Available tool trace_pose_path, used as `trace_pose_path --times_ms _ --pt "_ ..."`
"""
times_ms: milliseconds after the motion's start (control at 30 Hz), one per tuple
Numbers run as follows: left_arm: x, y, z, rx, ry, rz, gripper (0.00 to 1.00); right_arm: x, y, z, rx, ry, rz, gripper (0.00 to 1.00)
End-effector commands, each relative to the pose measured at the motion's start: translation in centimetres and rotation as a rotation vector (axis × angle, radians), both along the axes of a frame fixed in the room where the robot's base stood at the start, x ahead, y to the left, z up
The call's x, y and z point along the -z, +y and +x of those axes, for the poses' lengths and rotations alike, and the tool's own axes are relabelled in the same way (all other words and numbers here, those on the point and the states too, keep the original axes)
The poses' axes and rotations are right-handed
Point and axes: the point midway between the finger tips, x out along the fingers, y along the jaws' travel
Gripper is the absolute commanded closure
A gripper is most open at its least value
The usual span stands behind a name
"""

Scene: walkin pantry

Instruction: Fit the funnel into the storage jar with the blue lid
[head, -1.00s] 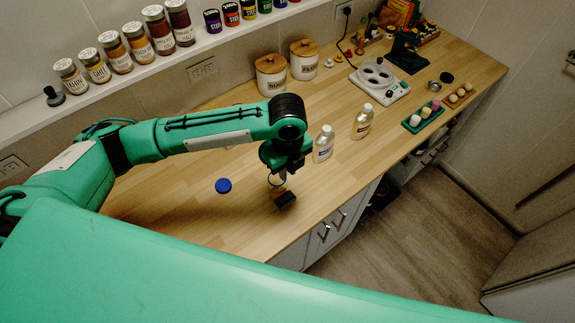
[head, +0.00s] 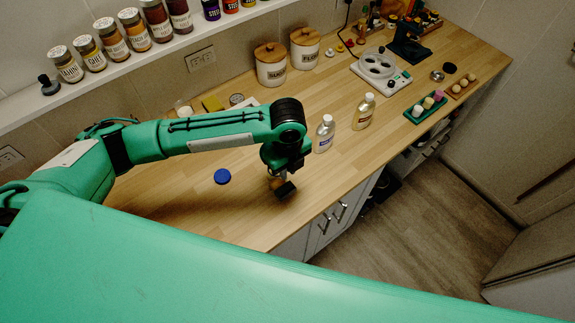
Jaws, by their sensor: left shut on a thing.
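My left gripper (head: 283,186) points down over the front part of the wooden counter. It is shut on a small brownish thing (head: 275,184), mostly hidden by the fingers; I cannot tell what it is. A round blue lid (head: 222,176) lies on the counter to the left of the gripper, apart from it; I see no jar body under it. A dark flared piece (head: 49,85) stands on the wall shelf at the far left; its shape is a little like an upturned funnel, but I cannot be sure. My right gripper is not in view.
Two bottles (head: 325,134) (head: 363,112) stand right of my left gripper. Two wooden-lidded canisters (head: 271,66) (head: 304,48), a yellow sponge (head: 212,103) and a pale container (head: 183,109) are farther back. A white scale (head: 380,72) and a green tray (head: 425,106) lie right. Counter around the lid is clear.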

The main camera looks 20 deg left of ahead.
Motion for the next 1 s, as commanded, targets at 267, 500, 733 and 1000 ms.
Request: trace_pose_path --times_ms 267,500,733,1000 --pt "1.5 0.0 0.0 0.0 0.001 0.0 1.0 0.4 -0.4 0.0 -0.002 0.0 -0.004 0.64" --pt "2.3 0.0 0.0 0.001 0.0 0.0 1.0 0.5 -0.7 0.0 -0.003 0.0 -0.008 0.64" --pt "2.6 0.0 0.0 0.001 0.0 0.0 1.0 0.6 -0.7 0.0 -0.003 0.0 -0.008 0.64" --pt "2.6 0.0 0.0 0.001 0.0 0.0 0.79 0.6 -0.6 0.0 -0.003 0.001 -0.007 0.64"
